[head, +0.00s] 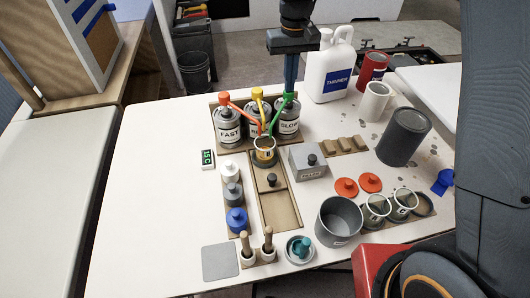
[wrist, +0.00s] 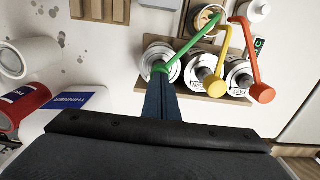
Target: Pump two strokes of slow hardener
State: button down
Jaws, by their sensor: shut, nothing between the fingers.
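The SLOW hardener can (head: 288,122) stands at the right of three labelled pump cans and has a green pump spout (head: 279,114). My gripper (head: 290,92) is shut and empty, pointing down, with its blue fingertips right over the green pump head. In the wrist view the fingertips (wrist: 161,78) meet or nearly meet the green pump (wrist: 185,52); I cannot tell if they touch, and they hide part of its head. A cup (head: 265,156) with amber contents stands in front of the cans where the three spouts converge.
The FAST can (head: 228,130) with its red pump and a middle can with a yellow pump (head: 257,93) stand close to the left. A white thinner jug (head: 330,75) stands close to the right. A grey box (head: 309,161) and a small green display (head: 208,159) are nearby.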

jog(key=shift+f, duration=0.45)
jog(key=shift+r, duration=0.2)
jog(key=shift+r+p, duration=1.4)
jog(key=shift+r, duration=0.3)
jog(key=shift+f, duration=0.25)
jog(key=shift+f+b, duration=0.6)
jog(key=shift+f, duration=1.05)
jog(key=shift+r, duration=0.1)
jog(key=shift+r+p, duration=1.4)
jog(key=shift+r, duration=0.4)
